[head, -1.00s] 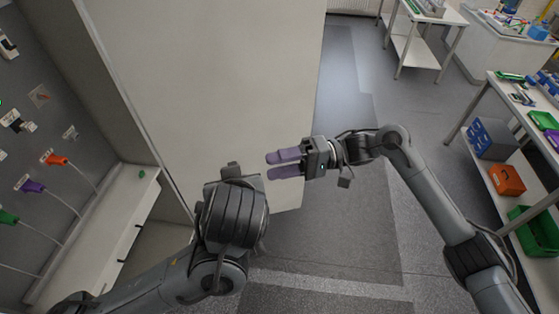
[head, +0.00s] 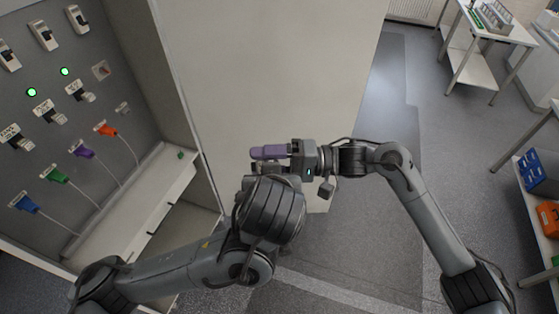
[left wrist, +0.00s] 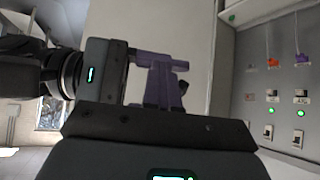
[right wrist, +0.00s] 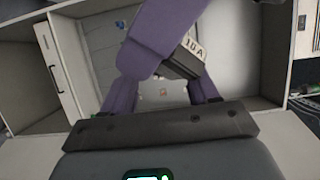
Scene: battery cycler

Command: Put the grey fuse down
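The grey fuse (right wrist: 190,58), marked "10A", shows in the right wrist view, partly covered by a purple finger of my left gripper. In the left wrist view a dark bit of the fuse (left wrist: 183,88) sticks out beside my left gripper's fingers (left wrist: 162,85), which appear shut on it. My right gripper (head: 270,153) is at mid-picture in the head view, its fingers pointing left. Its fingers stand apart around the left fingers in the wrist views, and it looks open. My left gripper's fingertips are hidden behind its own wrist in the head view.
A grey panel (head: 120,70) on the left carries several fuses, green lights and coloured plugs (head: 58,173) with cables. A white ledge (head: 165,170) below it holds a small green item. A pale cabinet side (head: 270,70) stands behind my grippers.

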